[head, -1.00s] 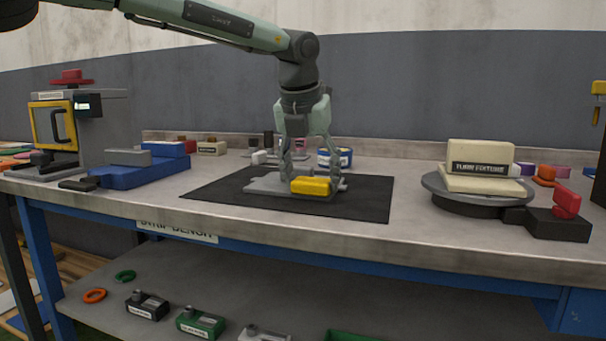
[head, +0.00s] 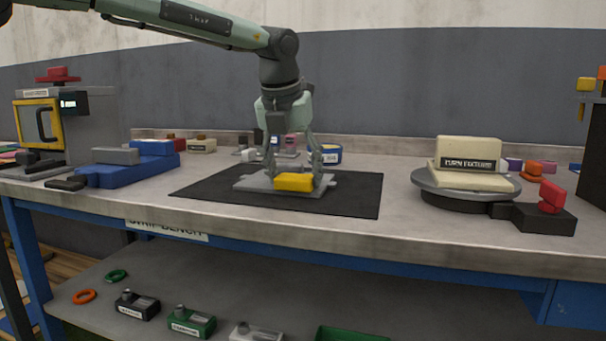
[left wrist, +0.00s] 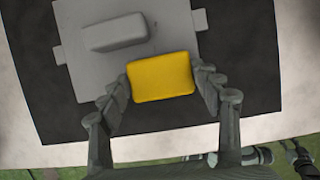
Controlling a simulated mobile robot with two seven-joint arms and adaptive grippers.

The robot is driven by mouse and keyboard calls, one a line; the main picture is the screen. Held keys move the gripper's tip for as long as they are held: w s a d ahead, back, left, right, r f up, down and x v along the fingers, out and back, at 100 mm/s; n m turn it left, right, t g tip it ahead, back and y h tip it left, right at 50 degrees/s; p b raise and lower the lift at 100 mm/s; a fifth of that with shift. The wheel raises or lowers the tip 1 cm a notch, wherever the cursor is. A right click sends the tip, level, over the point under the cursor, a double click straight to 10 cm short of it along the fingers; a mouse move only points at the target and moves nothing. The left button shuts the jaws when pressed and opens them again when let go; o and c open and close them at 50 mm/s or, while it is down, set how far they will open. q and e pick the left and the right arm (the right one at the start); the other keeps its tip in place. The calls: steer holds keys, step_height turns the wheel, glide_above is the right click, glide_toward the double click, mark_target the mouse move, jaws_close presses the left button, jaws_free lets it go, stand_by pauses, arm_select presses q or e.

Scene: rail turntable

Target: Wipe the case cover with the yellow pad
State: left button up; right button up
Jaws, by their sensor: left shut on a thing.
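The yellow pad (head: 294,182) is between the fingers of my left gripper (head: 295,172), which is shut on it. The left wrist view shows the pad (left wrist: 160,78) with a finger against each side. The grey case cover (head: 254,184) lies flat on the black mat (head: 350,196). In the left wrist view the cover (left wrist: 80,65) has a raised block and side tabs, and the pad overlaps its near edge. I cannot tell whether the pad touches the cover. My right gripper is not in view.
A turntable (head: 430,184) with a cream block (head: 468,155) stands at the right. A blue fixture (head: 130,170) and a yellow-framed machine (head: 90,130) stand at the left. Small containers are behind the mat. The mat's right part is bare.

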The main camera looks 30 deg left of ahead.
arm_select(q)
steer(key=shift+s+a, duration=0.1)
steer(key=shift+a, duration=0.3)
steer(key=shift+a+f, duration=0.1)
steer(key=shift+s+a, duration=0.2)
steer(key=shift+a, duration=0.55)
steer(key=shift+s+a, duration=0.2)
steer(key=shift+a, duration=0.5)
step_height(320, 180, up, 8)
steer(key=p, duration=0.5)
steer(key=shift+f+p, duration=0.15)
steer(key=shift+p, duration=0.15)
